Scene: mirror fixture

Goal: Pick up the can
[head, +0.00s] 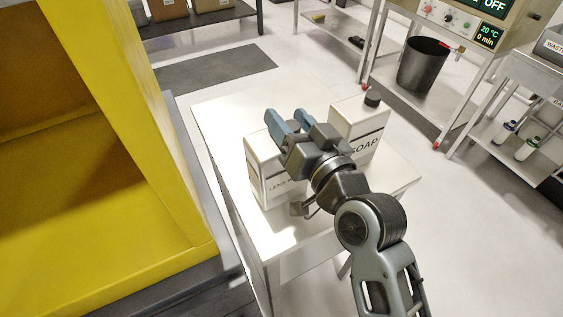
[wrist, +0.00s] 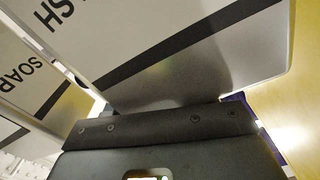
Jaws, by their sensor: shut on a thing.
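Part of the can's top is hidden behind my gripper. In the wrist view the can (wrist: 215,55) fills the upper middle, with a dark stripe and the letters "SH". I cannot tell whether its base touches the table. A second white can lettered "SOAP" (head: 358,120), with a dark cap, stands to the right, behind my arm.
A large yellow frame (head: 115,110) on a grey base stands close on the left. A bench with a black bin (head: 422,66) and a control box (head: 465,20) is at the upper right. A shelf with bottles (head: 527,148) is at the far right. Open floor lies between.

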